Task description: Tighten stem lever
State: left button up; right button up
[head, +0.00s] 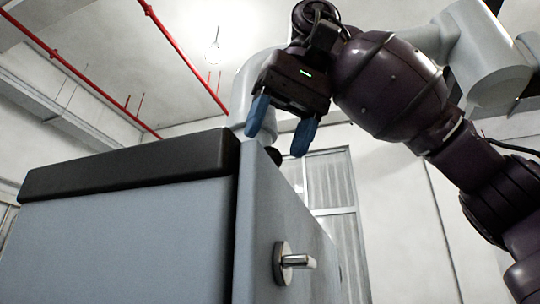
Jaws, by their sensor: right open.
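A metal stem lever (297,261) sticks out to the right from a round plate (282,263) on the side face of a grey cabinet. My right gripper (281,131) has two blue fingers, spread apart and pointing down, with nothing seen between them. It is above the cabinet's top corner and well above the lever, not touching it. A small dark round part (274,155) shows just below and behind the fingers; I cannot tell what it is. My left gripper is not in view.
The grey cabinet (120,245) with a thick black top (130,165) fills the lower left. Free room lies right of the lever, before a pale wall and a window (333,185).

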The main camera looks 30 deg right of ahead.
jog(key=shift+x, duration=1.9)
grip_shut()
